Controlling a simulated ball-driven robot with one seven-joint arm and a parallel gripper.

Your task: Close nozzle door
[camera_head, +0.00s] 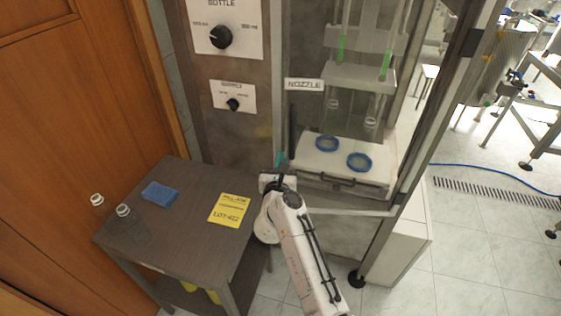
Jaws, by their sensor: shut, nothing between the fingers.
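The nozzle compartment of the machine stands at the centre right of the head view, with a white "NOZZLE" label (304,84) at its upper left. Its see-through door is hard to make out, and I cannot tell how far it stands open. A dark upright bar (292,127) shows near the compartment's left edge. Inside are two green-tipped tubes, two clear bottles and a white block (335,165) with two blue rings. My gripper (281,160) is shut and empty at the compartment's lower left corner. Its teal tips point upward in the picture; contact with the door cannot be told.
A grey table (185,235) at the left holds two clear bottles, a blue cloth (160,194) and a yellow sheet (229,210). A panel with two black knobs (221,37) is above it.

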